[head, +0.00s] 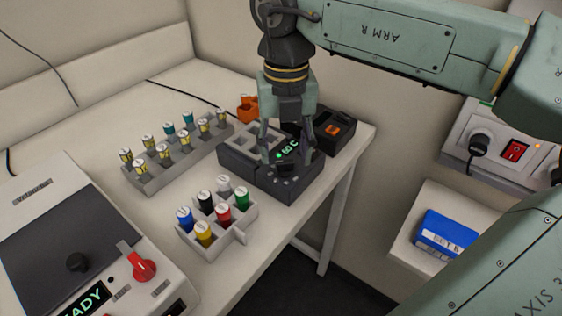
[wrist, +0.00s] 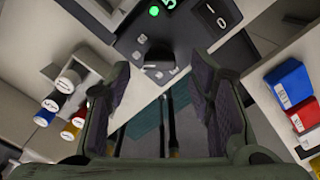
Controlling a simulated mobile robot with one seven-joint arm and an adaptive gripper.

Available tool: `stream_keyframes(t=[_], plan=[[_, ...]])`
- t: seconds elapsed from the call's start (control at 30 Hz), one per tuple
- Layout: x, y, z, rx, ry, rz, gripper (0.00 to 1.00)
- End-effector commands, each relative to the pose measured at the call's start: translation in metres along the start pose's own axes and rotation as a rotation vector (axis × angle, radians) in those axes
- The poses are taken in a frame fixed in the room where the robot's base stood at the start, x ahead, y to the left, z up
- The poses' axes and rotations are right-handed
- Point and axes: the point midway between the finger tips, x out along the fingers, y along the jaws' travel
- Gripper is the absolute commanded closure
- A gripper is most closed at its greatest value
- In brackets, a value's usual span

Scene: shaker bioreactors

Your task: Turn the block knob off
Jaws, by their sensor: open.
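The dark heating block (head: 240,170) stands near the table's right end, with a green light and a green reading of about 60 C on its panel. In the wrist view its panel (wrist: 130,35) shows a small dark knob (wrist: 158,67) with pale marks around it. My gripper (head: 287,152) points down over the panel, open and empty. In the wrist view its two fingers (wrist: 160,85) are spread to either side below the knob. I cannot tell whether they touch the panel. The knob is hard to make out in the head view.
A rack of colored-cap vials (head: 213,228) stands just in front of the block, and a long rack of yellow-banded vials (head: 170,165) to its left. A device with a red knob (head: 142,266) is at front left. A dark box with an orange part (head: 335,128) stands behind right.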

Motion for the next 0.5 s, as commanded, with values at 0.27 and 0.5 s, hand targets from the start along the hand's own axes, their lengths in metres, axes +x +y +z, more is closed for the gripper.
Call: stream_keyframes(t=[0.27,0.5], plan=[[0.025,-0.005,-0.002,0.006,0.000,0.000,0.52],[0.025,-0.005,-0.002,0.006,0.000,0.000,0.52]])
